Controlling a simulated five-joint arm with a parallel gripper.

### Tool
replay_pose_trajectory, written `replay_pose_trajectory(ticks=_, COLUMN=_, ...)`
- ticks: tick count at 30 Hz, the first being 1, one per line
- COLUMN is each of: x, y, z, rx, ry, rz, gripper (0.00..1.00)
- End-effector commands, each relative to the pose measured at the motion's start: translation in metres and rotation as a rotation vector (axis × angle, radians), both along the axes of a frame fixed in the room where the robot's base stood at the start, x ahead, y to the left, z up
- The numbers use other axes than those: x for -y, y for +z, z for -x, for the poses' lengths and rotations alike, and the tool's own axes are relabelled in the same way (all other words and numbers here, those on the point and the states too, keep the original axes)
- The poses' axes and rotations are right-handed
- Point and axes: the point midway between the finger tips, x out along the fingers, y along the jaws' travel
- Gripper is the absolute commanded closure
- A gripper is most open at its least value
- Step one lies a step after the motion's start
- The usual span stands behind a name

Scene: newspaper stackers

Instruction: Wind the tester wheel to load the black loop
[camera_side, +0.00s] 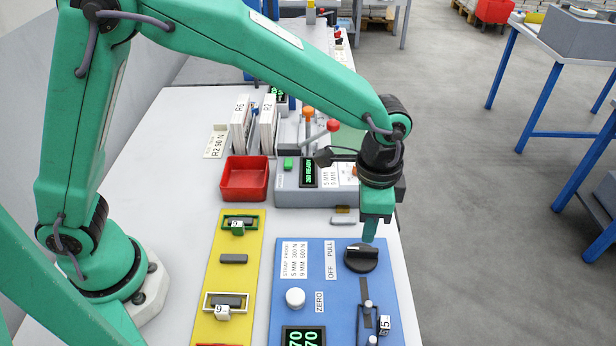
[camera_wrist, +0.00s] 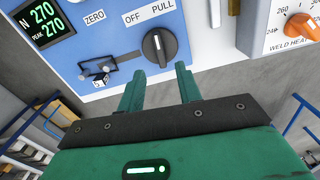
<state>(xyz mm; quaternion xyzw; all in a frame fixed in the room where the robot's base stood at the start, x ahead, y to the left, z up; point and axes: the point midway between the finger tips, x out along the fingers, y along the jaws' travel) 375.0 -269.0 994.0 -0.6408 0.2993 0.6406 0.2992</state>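The blue tester panel (camera_side: 290,225) carries a black knob-like wheel (camera_side: 361,257) with a white pointer mark. In the wrist view the wheel (camera_wrist: 160,47) has its mark toward PULL, with OFF to the left. My gripper (camera_side: 370,238) is over the wheel in the side view. In the wrist view its two green fingers (camera_wrist: 160,72) stand apart with the wheel just beyond their tips; I cannot tell whether they touch it. The black loop (camera_wrist: 98,76) is stretched between posts beside a white-labelled tag. The tester display (camera_wrist: 46,22) reads 270 and peak 270.
A yellow board (camera_side: 232,262) with several framed loops lies left of the tester. A red tray (camera_side: 244,180) and a grey weld machine (camera_side: 296,190) stand behind it. A white round button (camera_side: 295,298) sits on the panel. The table's right edge is close to the wheel.

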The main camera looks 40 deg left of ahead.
Motion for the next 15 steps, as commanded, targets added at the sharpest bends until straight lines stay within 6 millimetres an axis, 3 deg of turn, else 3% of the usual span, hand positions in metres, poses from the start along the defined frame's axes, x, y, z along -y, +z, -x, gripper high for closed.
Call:
replay_pose_trajectory(ticks=8, x=0.0, y=-0.004, z=0.0, rx=-0.001, ry=0.0, rz=-0.002, gripper=0.65)
replay_pose_trajectory(ticks=15, x=0.0, y=-0.024, z=0.001, rx=-0.003, ry=0.0, rz=-0.002, gripper=0.65)
